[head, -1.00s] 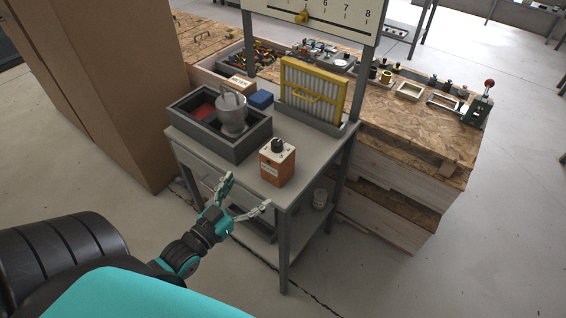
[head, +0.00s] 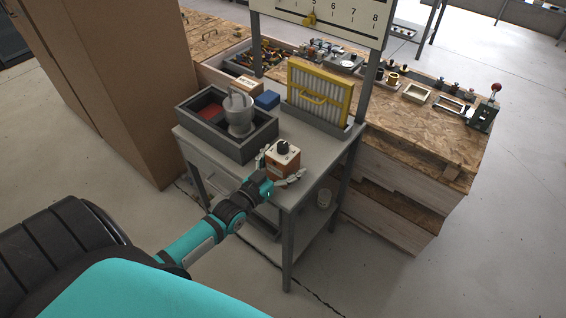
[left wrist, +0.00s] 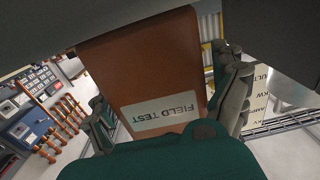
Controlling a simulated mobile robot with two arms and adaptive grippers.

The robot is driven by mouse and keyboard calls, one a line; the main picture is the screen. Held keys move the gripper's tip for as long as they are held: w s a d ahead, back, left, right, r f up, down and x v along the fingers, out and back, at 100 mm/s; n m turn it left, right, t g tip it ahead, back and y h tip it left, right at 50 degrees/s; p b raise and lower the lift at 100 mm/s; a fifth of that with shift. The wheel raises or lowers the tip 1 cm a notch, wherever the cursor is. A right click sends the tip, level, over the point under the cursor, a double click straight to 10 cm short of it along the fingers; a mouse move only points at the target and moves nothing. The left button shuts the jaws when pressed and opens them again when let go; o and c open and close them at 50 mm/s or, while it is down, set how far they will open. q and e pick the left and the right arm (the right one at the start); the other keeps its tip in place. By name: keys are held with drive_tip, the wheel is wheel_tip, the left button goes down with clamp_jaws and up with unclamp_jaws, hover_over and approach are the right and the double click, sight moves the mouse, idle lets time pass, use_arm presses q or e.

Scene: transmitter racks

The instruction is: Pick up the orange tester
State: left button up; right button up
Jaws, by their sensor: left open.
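The orange tester (head: 282,160), a box with a white top and a black knob, stands upright on the grey metal table near its front corner. My left gripper (head: 281,172) is open at the tester's near side, with one finger to its left and one to its right. In the left wrist view the tester (left wrist: 150,75) fills the middle, with its "FIELD TEST" label facing the camera, and the open fingers (left wrist: 170,112) lie on either side of it. I cannot tell whether either finger touches it. My right gripper is not in view.
On the table (head: 325,150), a dark tray (head: 225,153) holds a metal mug (head: 238,113). A blue box (head: 267,100) and a yellow-framed filter (head: 319,92) stand behind the tester. A wooden workbench (head: 430,130) with parts is behind; tall cardboard boxes (head: 110,90) stand left.

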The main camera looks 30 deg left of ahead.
use_arm(q)
drive_tip(key=shift+s, duration=0.1)
drive_tip(key=shift+c, duration=1)
drive_tip(key=c, duration=1.3)
drive_tip(key=shift+r, duration=0.15)
